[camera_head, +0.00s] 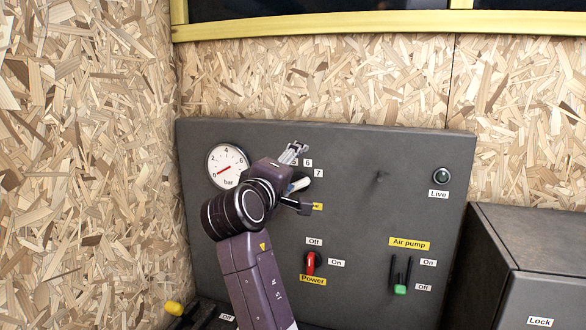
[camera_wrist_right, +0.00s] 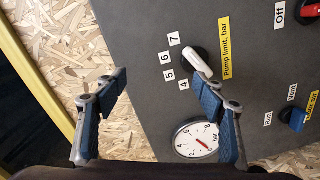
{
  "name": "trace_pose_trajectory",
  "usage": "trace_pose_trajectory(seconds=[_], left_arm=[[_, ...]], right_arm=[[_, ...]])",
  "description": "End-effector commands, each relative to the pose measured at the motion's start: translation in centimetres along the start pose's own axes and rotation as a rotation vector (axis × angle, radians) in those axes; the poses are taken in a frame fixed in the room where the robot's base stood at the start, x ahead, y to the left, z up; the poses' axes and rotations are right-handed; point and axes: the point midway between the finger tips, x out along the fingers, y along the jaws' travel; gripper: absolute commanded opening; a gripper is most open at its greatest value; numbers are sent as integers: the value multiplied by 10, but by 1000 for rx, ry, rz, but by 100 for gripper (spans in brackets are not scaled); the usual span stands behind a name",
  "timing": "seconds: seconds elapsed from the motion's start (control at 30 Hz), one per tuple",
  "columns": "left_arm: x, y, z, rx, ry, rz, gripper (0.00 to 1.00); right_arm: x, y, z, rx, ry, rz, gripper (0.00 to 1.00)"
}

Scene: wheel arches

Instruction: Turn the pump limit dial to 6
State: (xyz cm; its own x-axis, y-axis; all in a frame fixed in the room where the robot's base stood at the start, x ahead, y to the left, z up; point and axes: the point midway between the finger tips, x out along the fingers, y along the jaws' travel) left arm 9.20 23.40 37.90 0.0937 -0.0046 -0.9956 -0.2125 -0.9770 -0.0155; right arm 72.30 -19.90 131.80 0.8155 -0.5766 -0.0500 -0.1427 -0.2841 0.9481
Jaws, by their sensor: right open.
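The pump limit dial (camera_wrist_right: 200,62) has a white handle on a dark base. In the wrist view, labels 4, 5, 6 and 7 curve along its left side and the yellow "Pump limit, bar" label (camera_wrist_right: 225,48) is on its right. I cannot tell for sure which number it marks. In the head view the dial (camera_head: 299,184) is partly hidden by my right gripper (camera_head: 298,180). My right gripper (camera_wrist_right: 160,92) is open and empty, its fingers apart, with the dial beyond the right fingertip. My left gripper is not in view.
A round gauge (camera_head: 227,166) is left of the dial on the grey panel (camera_head: 350,230). Below are a red power switch (camera_head: 310,263) and a green-tipped air pump switch (camera_head: 400,289). A dark box (camera_head: 545,255) stands at right.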

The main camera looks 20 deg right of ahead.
Motion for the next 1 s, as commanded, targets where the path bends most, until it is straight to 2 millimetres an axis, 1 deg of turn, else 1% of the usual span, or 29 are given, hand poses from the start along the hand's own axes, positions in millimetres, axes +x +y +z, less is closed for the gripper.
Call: trace_pose_trajectory(seconds=[0.03, 0.13, 0.23, 0.33, 0.43, 0.6, 0.7, 0.87, 1.0], left_arm=[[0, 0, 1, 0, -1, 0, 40], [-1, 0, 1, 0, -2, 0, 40], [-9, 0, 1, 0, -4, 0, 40], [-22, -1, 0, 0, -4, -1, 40], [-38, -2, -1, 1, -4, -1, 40], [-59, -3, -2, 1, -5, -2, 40], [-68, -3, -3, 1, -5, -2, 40], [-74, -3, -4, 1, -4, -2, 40], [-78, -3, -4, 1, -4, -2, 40]], right_arm=[[-10, -16, -10, -5, 21, -28, 64], [-10, -16, -10, 3, 20, -26, 64], [-9, -14, -11, 52, 19, -18, 64], [-8, -14, -12, 153, 19, -2, 64], [-8, -18, -11, 287, 24, 15, 64], [-7, -36, -6, 507, 36, 29, 64], [-8, -48, -2, 608, 42, 28, 64], [-8, -60, 4, 703, 48, 27, 64], [-2, -63, 5, 724, 47, 27, 64]])
